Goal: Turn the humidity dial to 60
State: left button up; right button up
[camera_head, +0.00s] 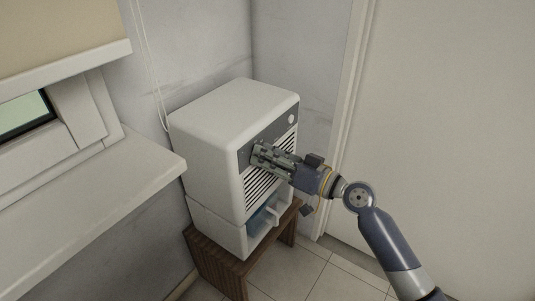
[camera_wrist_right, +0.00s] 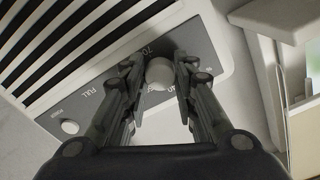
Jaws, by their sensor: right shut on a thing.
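The white dehumidifier (camera_head: 215,130) stands in the corner with a dark grey control panel on its front. The humidity dial (camera_wrist_right: 160,73) is a round white knob on that panel, seen in the right wrist view between my fingers. Part of the printed scale shows around it, with 70 above it; other marks are partly hidden by the fingers. My right gripper (camera_head: 257,156) reaches the left end of the panel and is shut on the dial; it also shows in the right wrist view (camera_wrist_right: 159,78). In the head view the gripper hides the dial. I cannot tell the exact dial setting. My left gripper is not in view.
A white button (camera_head: 291,119) sits at the panel's other end, with a dark slotted grille (camera_head: 262,182) below the panel. The unit rests on a brown wooden stand (camera_head: 233,278). A white sill (camera_head: 90,190) juts out at left. Tiled floor (camera_head: 335,275) is clear at lower right.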

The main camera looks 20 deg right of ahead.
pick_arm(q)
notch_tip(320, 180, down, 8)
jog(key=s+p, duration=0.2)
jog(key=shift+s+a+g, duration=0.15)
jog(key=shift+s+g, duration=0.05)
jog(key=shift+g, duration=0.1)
pick_arm(e)
jog(key=shift+m, duration=3.3)
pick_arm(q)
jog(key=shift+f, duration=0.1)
pick_arm(e)
jog(key=o, duration=1)
jog(key=shift+o, duration=0.2)
jog(key=v, duration=1.2)
